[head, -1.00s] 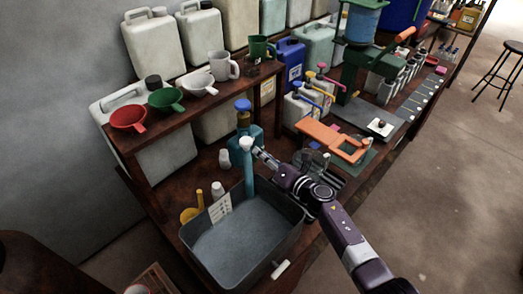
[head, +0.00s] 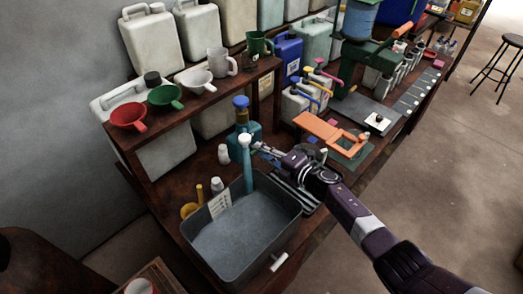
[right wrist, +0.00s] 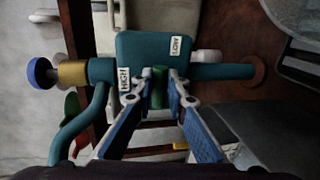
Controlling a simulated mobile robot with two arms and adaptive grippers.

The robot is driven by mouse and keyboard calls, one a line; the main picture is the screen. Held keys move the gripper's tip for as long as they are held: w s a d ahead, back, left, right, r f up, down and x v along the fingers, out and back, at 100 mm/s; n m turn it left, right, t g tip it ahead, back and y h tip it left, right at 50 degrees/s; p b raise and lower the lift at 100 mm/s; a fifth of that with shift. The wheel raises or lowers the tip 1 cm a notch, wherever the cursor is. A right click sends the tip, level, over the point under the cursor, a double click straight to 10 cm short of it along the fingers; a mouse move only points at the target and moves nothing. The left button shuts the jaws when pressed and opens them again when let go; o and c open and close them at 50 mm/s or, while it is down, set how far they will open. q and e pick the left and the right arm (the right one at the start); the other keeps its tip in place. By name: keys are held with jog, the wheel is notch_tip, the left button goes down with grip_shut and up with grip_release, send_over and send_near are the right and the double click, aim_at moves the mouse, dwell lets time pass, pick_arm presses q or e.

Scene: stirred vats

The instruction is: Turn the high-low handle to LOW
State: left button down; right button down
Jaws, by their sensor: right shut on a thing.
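The teal valve body (right wrist: 150,52) carries a HIGH label (right wrist: 124,79) and a LOW label (right wrist: 175,46). The green high-low handle (right wrist: 159,85) sits between my right gripper's fingertips (right wrist: 159,92) in the right wrist view. It lies to the right of the HIGH label and below the LOW label there. My right gripper (head: 259,146) is shut on the handle. In the head view, the valve with its blue knob (head: 240,102) stands behind the gripper, and the handle is hidden. My left gripper is not in view.
A grey open basin (head: 245,235) lies just in front, with a teal spout (head: 247,165) over its back edge. An orange clamp-like fixture (head: 335,133) is close on the right. A shelf with red (head: 129,115) and green (head: 165,96) funnels stands at left.

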dwell(0.5)
jog(key=c, duration=1.9)
grip_release()
jog(key=shift+d, duration=0.15)
jog(key=v, duration=1.2)
